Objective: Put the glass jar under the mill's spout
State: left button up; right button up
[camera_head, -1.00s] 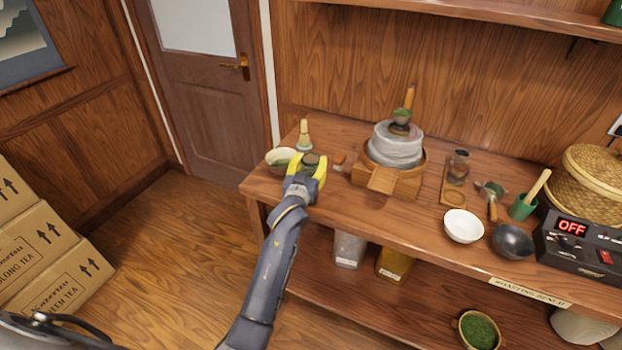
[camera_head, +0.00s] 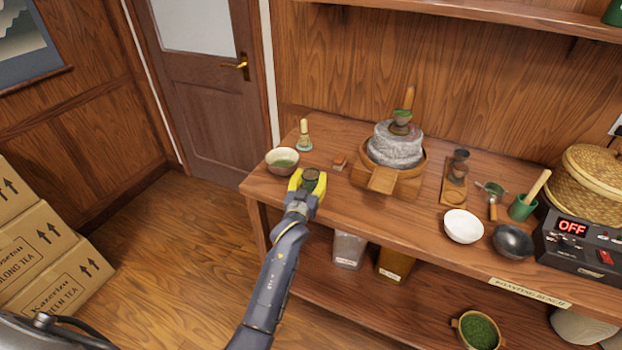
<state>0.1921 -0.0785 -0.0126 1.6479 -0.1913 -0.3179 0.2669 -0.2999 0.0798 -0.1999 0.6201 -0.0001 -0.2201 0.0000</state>
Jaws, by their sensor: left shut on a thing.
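My left gripper (camera_head: 306,181), with yellow fingers, is shut on a small round dark-topped vessel (camera_head: 312,177), which I take to be the glass jar. The fingers hide much of its sides. It is near the bench's front edge, left of the mill; I cannot tell whether it touches the bench. The grey stone mill (camera_head: 395,147) stands in a round wooden tray, whose wooden spout (camera_head: 382,181) points to the front. The bench top just in front of the spout shows no jar. My right gripper is not in view.
A bowl with green contents (camera_head: 282,161), a whisk on a stand (camera_head: 304,136) and a small brown block (camera_head: 340,162) lie left of the mill. Right of it are a wooden board (camera_head: 446,192), a white bowl (camera_head: 463,227) and a black bowl (camera_head: 512,242).

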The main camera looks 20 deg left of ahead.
pick_arm(q)
jog(key=shift+f, duration=0.15)
jog(key=o, duration=1.3)
jog(key=shift+o, duration=0.2)
jog(key=shift+s, duration=0.1)
